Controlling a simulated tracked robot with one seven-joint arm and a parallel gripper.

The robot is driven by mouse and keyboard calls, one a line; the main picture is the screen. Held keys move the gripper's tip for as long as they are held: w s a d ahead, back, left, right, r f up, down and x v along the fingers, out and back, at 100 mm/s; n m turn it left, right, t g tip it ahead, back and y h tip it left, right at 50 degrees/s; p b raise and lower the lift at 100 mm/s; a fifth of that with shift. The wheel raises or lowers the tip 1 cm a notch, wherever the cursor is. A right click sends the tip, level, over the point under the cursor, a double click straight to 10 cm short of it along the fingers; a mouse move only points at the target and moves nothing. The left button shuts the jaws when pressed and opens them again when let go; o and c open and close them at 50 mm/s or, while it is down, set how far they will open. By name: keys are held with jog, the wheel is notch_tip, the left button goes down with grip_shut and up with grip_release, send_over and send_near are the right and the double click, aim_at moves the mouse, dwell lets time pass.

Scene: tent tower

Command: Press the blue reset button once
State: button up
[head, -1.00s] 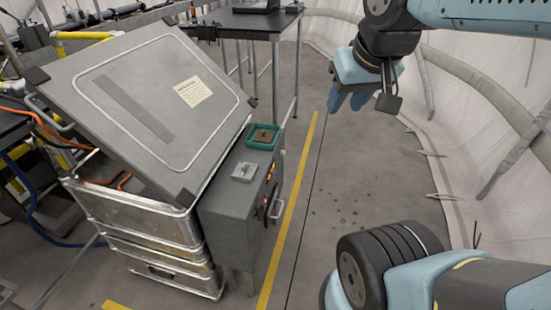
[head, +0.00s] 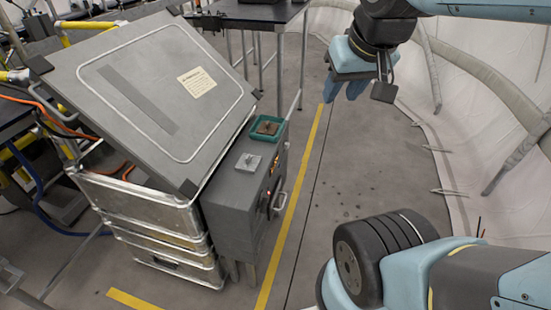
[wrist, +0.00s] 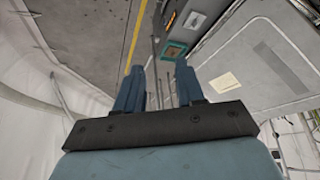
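The grey control box (head: 235,215) stands beside the metal crate, with controls on its right-hand face. Small red and orange parts (head: 268,195) show on that face, seen at a steep angle. I cannot make out a blue button in either view. My gripper (head: 343,92) hangs in the air to the right of the box and beyond it, apart from everything. In the wrist view its two blue fingers (wrist: 158,85) are spread with a gap between them and nothing held. The box also shows at the top of the wrist view (wrist: 208,22).
A teal tray (head: 266,131) and a small light plate (head: 248,163) sit on the box top. A large grey lid (head: 150,95) leans over the metal crate (head: 150,215). A dark table (head: 250,15) stands behind.

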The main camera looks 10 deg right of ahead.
grip_shut()
dwell(1.5)
